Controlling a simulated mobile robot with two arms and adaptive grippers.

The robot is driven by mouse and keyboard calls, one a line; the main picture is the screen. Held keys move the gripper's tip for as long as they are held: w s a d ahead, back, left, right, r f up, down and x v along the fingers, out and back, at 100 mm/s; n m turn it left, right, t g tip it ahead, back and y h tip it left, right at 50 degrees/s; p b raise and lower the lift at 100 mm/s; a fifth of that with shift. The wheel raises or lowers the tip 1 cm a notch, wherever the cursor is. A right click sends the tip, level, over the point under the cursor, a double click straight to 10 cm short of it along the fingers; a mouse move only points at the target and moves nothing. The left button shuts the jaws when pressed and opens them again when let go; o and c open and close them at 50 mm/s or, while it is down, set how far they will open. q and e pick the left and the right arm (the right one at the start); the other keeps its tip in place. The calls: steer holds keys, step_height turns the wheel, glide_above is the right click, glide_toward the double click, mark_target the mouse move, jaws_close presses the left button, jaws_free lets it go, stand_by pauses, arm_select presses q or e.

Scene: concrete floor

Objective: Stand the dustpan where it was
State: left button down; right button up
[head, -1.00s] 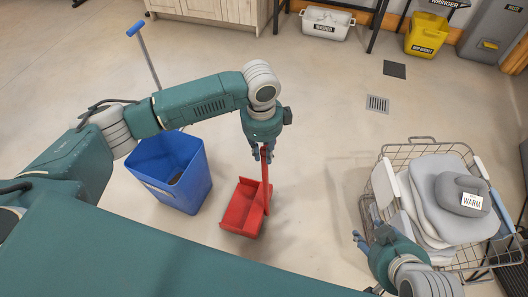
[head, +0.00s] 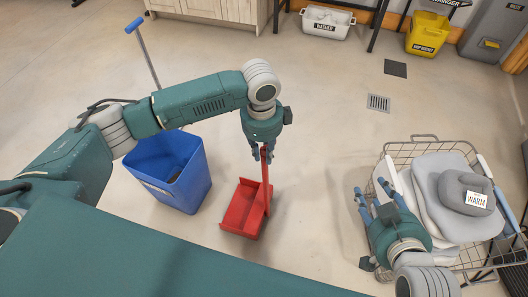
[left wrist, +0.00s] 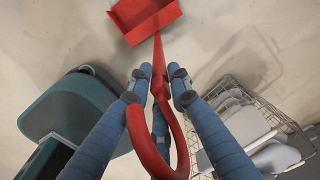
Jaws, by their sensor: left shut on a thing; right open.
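A red dustpan (head: 241,210) with an upright handle is near the middle of the head view, over the concrete floor. My left gripper (head: 262,152) is shut on the upper part of its handle. In the left wrist view the handle runs between the fingers (left wrist: 160,80), with its looped end towards the camera and the red pan (left wrist: 143,18) beyond. I cannot tell whether the pan touches the floor. My right gripper (head: 368,200) is open and empty, beside the wire basket at the right.
A blue bin (head: 180,195) with a blue-tipped stick (head: 148,52) stands left of the dustpan. A wire basket (head: 400,148) holds grey and white folded items with a "WARM" label. A floor drain (head: 378,103) and dark plate (head: 395,68) lie behind. Floor between dustpan and basket is clear.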

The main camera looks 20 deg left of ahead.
arm_select(q)
steer(key=shift+f, duration=0.25)
stand_by(0.5)
steer(key=c, duration=1.5)
jaws_free()
steer(key=r, duration=1.2)
steer(key=shift+s+a, duration=0.1)
steer(key=shift+s, duration=0.1)
steer(key=shift+a, duration=0.1)
